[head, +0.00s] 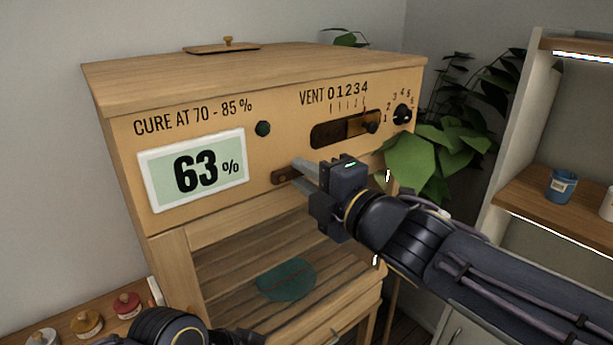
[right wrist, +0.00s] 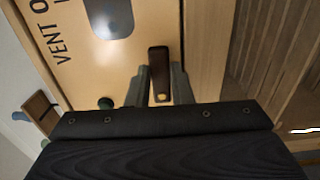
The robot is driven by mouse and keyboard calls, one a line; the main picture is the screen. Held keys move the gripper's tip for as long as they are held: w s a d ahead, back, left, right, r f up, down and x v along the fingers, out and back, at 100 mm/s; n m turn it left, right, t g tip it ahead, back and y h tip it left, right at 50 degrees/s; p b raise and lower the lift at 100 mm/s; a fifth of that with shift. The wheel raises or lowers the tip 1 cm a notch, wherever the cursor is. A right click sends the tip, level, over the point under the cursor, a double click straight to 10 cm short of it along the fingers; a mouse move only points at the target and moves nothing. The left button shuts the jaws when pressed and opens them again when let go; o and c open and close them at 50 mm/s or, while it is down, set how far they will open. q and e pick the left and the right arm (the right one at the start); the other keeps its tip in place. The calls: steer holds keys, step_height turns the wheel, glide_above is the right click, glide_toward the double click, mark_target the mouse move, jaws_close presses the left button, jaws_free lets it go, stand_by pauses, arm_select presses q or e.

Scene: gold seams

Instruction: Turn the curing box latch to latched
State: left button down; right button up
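The curing box (head: 205,105) is a wooden cabinet with a display reading 63 %. Its latch (head: 281,177) is a small dark brown bar, lying roughly level on the front, right of the display. My right gripper (head: 303,177) is at the latch, with a finger on either side of it. In the right wrist view the latch (right wrist: 159,62) sits between the two fingers (right wrist: 161,85), with little or no gap, and a brass spot shows on it. Part of the latch is hidden by the fingers in the head view. Of my left arm only dark parts show at the bottom edge; its fingers are hidden.
Above the latch are a green knob (head: 263,129), a vent slider (head: 369,127) and a black dial (head: 402,115). Below, a teal disc (head: 287,280) lies on slats inside. Small jars (head: 127,305) stand lower left. A plant (head: 425,155) and a shelf (head: 540,205) are at right.

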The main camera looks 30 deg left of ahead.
mark_target(277, 192)
jaws_close()
steer(key=shift+f+m, duration=0.1)
steer(key=shift+m, duration=0.2)
steer(key=f+m+b, duration=0.1)
steer(key=m+b, duration=0.1)
steer(key=m, duration=0.2)
steer(key=s+f+m+b, duration=0.1)
steer(key=m+b, duration=0.1)
steer(key=m, duration=0.3)
steer(key=s+f+m+b, duration=0.1)
steer(key=m+b, duration=0.2)
steer(key=m, duration=0.2)
steer(key=shift+a+f, duration=0.15)
steer(key=shift+a, duration=0.25)
steer(key=shift+s+a+m+b, duration=0.1)
steer(key=shift+s+m+b, duration=0.15)
steer(key=shift+m+b, duration=0.45)
steer(key=shift+s+a+m+b, duration=0.15)
steer(key=shift+m+b, duration=0.25)
steer(key=shift+m, duration=0.6)
steer(key=shift+s, duration=0.1)
steer(key=o, duration=0.7)
jaws_free()
steer(key=shift+c, duration=0.2)
